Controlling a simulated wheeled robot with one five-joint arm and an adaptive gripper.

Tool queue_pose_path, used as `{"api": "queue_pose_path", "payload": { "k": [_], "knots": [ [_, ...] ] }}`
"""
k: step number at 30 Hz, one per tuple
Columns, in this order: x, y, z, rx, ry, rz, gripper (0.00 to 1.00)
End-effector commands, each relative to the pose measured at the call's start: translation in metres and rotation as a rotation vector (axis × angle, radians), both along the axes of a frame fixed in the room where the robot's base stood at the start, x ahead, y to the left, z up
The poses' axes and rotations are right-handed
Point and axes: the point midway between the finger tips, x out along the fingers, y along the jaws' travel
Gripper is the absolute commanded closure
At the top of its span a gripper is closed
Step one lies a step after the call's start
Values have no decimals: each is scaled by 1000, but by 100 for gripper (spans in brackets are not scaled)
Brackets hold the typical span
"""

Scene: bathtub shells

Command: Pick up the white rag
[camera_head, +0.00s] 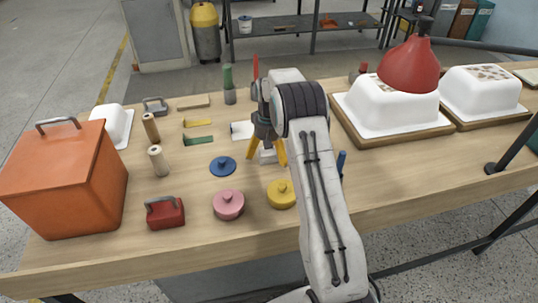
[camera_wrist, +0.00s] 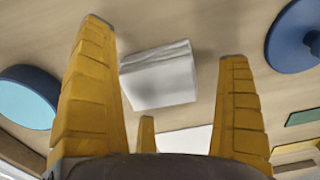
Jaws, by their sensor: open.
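The white rag (camera_wrist: 160,78) is a small folded white block on the wooden table in the wrist view. It lies between the two yellow fingers of my gripper (camera_wrist: 166,42), apart from both, with bare table on either side. In the head view my gripper (camera_head: 267,162) points down over the table, its fingers spread around the rag (camera_head: 267,157), which is partly hidden by the gripper. My gripper is open and holds nothing. I cannot tell how high the fingertips are above the table.
A blue lid (camera_head: 222,166), a yellow lid (camera_head: 282,194) and a pink lid (camera_head: 228,204) stand nearby. Another flat white piece (camera_head: 242,130) lies behind my gripper. A green bottle (camera_head: 229,84) stands farther back. White shells (camera_head: 392,108) fill the right; an orange box (camera_head: 62,180) is left.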

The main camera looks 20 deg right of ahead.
Motion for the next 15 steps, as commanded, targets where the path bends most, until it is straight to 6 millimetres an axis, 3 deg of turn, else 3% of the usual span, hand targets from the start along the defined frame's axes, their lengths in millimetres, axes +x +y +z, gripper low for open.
{"api": "queue_pose_path", "payload": {
  "k": [7,15],
  "knots": [
    [0,0,-1,0,-1,0,5],
    [0,0,0,0,-1,0,29]
  ]
}}
